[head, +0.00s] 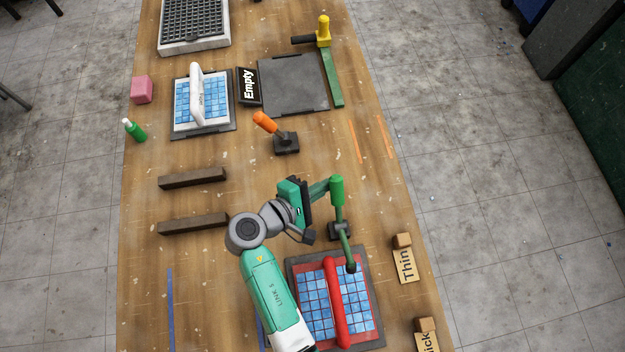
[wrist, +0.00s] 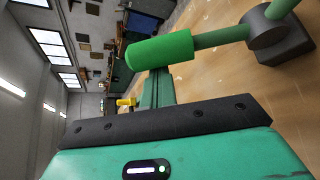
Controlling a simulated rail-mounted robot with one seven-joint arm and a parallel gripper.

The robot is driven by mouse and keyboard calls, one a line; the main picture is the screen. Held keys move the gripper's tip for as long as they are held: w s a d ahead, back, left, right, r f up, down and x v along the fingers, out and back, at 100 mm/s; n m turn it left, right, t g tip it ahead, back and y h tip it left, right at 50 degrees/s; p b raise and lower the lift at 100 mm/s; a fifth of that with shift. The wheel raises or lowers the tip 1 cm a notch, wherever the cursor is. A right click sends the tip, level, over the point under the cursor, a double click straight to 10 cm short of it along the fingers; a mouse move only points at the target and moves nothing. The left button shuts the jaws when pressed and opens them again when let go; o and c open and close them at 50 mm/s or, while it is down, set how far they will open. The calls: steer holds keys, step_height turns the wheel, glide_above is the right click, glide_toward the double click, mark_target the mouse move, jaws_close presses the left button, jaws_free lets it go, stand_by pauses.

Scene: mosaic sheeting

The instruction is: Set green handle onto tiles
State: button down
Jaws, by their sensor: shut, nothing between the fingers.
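The green handle (head: 337,190) is a thick grip on a thin green rod, joined to a dark hub (head: 340,230) on the table. A second green rod runs from the hub to a dark round tip (head: 351,267) over the tiled sheet; I cannot tell if the tip touches it. The blue tiles (head: 317,310) lie in a red frame with a red bar across. My gripper (head: 328,185) is shut and empty, its green fingers close beside the handle. In the wrist view the handle (wrist: 160,50) partly hides the fingertips (wrist: 157,82); contact is unclear.
An orange-handled lever (head: 265,122) stands further back. Behind it are a white-handled tile sheet (head: 197,92), an empty grey plate (head: 290,85) and a yellow-topped green bar (head: 333,80). Dark wooden bars (head: 192,178) lie left. A "Thin" sign (head: 404,264) stands right.

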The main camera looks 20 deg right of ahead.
steer(key=s+r+m+t, duration=0.1)
steer(key=s+r+m+h, duration=0.1)
steer(key=s+m, duration=0.1)
steer(key=shift+s+a+r+t+h, duration=0.2)
steer(key=shift+s+t+h, duration=0.1)
steer(key=shift+t, duration=0.1)
steer(key=shift+s+r, duration=0.1)
steer(key=shift+s, duration=0.45)
steer(key=b, duration=0.2)
glide_toward(336, 190)
steer(key=a, duration=0.2)
steer(key=w+a, duration=0.1)
steer(key=shift+a, duration=0.4)
steer(key=shift+w, duration=0.1)
stand_by(0.4)
